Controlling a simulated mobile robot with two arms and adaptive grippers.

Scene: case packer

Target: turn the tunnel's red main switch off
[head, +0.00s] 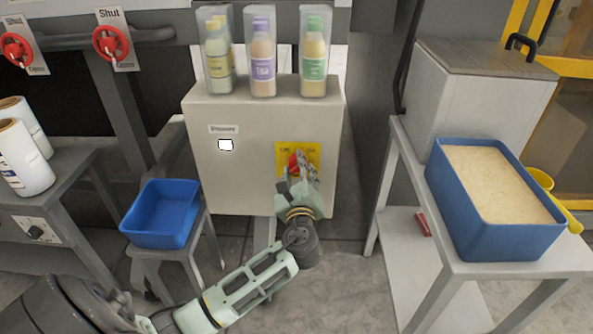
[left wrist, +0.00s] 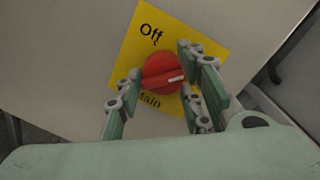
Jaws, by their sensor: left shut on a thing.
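The red main switch (head: 293,163) sits on a yellow plate (head: 313,153) on the front of a beige box. In the left wrist view the switch (left wrist: 160,73) is a round red knob with a raised bar. A white mark on it points right and slightly up. "Off" is printed above the knob and "Main" below it; other lettering is hidden by my fingers. My left gripper (head: 299,168) is at the switch, its fingers on either side of the knob and shut on it. My right gripper is not in view.
The beige box (head: 225,175) carries several clear-covered bottles on top. A blue bin (head: 160,213) stands on a small stand at left. A blue tub (head: 470,225) of pale grains stands on a table at right. Two red valve handles (head: 110,43) are at upper left.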

